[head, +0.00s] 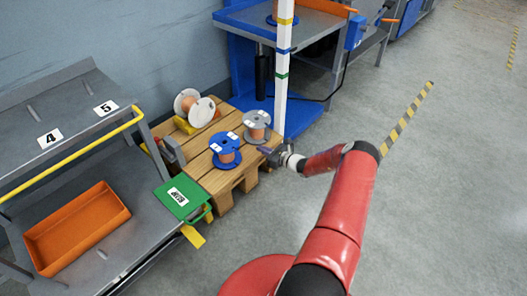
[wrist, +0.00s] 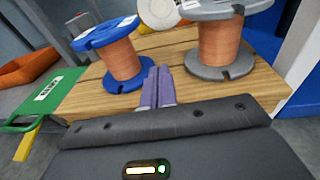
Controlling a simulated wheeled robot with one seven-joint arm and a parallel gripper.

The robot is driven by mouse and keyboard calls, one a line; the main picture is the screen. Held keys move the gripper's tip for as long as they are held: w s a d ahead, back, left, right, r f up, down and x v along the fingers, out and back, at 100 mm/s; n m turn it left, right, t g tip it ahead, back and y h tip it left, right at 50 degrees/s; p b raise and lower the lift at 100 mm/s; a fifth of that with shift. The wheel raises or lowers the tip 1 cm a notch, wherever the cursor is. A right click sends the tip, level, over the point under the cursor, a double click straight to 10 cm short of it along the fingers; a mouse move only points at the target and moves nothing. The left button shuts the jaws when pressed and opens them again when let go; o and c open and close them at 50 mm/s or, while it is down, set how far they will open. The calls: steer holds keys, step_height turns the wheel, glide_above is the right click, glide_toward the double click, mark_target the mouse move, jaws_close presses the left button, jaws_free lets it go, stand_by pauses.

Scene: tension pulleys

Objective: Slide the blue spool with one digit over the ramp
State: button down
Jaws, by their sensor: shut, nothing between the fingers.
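The blue spool (head: 225,158), wound with copper wire, stands upright on the wooden pallet (head: 232,176). White labels show on its top flange. My gripper (head: 266,151) is at the right side of the pallet, right of the blue spool. In the wrist view its two purple-grey fingers (wrist: 157,84) are shut together and empty, with the blue spool (wrist: 123,62) just left of them and apparently apart. A green sloping plate (head: 184,197) with a white label, likely the ramp, lies at the left front of the pallet, by the grey shelf unit.
A grey copper-wound spool (head: 257,130) stands behind my gripper. A white spool (head: 196,108) lies tilted at the back of the pallet. A striped pole (head: 283,62) rises at its far right corner. An orange tray (head: 80,230) sits on the left shelf.

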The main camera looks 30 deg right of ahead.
mark_target(224, 146)
steer(key=b+x, duration=0.4)
steer(key=x, duration=0.2)
steer(key=b+x, duration=0.5)
steer(key=x, duration=0.2)
steer(key=shift+w+a+f, duration=0.2)
steer(key=shift+a+f, duration=0.05)
steer(key=shift+f, duration=0.05)
steer(key=shift+w+a+r+b, duration=0.1)
steer(key=shift+w+a+b, duration=0.25)
steer(key=shift+w+b, duration=0.35)
steer(key=shift+s+a+r+p, duration=0.2)
steer(key=shift+a+p, duration=0.55)
steer(key=shift+p, duration=0.15)
steer(key=a+p, duration=0.1)
steer(key=s+a+p, duration=0.1)
steer(key=a+p, duration=0.2)
steer(key=a, duration=0.1)
steer(key=shift+s+a, duration=0.1)
steer(key=shift+s, duration=0.3)
steer(key=shift+s+a+f+p, duration=0.15)
steer(key=shift+s+a+p, duration=0.05)
steer(key=shift+a+p, duration=0.3)
